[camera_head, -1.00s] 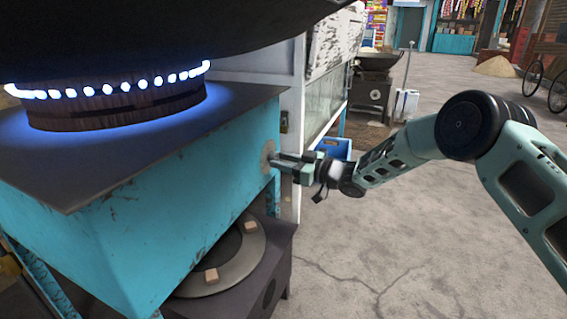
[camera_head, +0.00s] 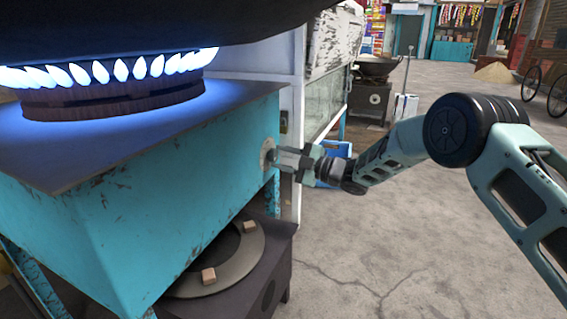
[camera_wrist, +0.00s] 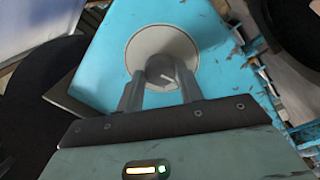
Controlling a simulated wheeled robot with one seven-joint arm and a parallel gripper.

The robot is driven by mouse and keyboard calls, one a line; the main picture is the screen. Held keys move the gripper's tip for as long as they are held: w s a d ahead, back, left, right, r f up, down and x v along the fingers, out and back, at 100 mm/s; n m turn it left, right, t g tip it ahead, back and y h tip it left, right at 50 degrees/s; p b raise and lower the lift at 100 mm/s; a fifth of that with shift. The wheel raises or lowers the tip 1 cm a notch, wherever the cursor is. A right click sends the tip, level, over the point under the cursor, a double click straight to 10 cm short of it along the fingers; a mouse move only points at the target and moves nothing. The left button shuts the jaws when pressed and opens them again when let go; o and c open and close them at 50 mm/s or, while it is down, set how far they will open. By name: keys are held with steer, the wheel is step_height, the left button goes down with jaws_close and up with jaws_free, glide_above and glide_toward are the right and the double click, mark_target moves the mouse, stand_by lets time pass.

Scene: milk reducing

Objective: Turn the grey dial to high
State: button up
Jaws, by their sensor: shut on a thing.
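The grey dial (camera_wrist: 163,71) sits at the middle of a round pale plate (camera_wrist: 148,45) on the turquoise stove side in the wrist view. A light line marks the dial's face. My gripper (camera_wrist: 160,92) has its two fingers on either side of the dial and is shut on it. In the head view my gripper (camera_head: 281,159) reaches the round plate (camera_head: 267,153) from the right, and its fingers hide most of the dial. The burner flame (camera_head: 110,72) shows as tall blue-white tongues under a dark pan (camera_head: 150,25).
The turquoise stove (camera_head: 170,200) fills the left, with a lower dark burner stand (camera_head: 262,255) beneath it. A blue crate (camera_head: 332,150) stands behind my gripper.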

steer(key=shift+n+b, duration=0.45)
steer(key=shift+n, duration=0.65)
steer(key=o, duration=1)
steer(key=shift+d, duration=0.1)
steer(key=p+v, duration=0.5)
steer(key=v, duration=1.2)
steer(key=shift+d, duration=0.2)
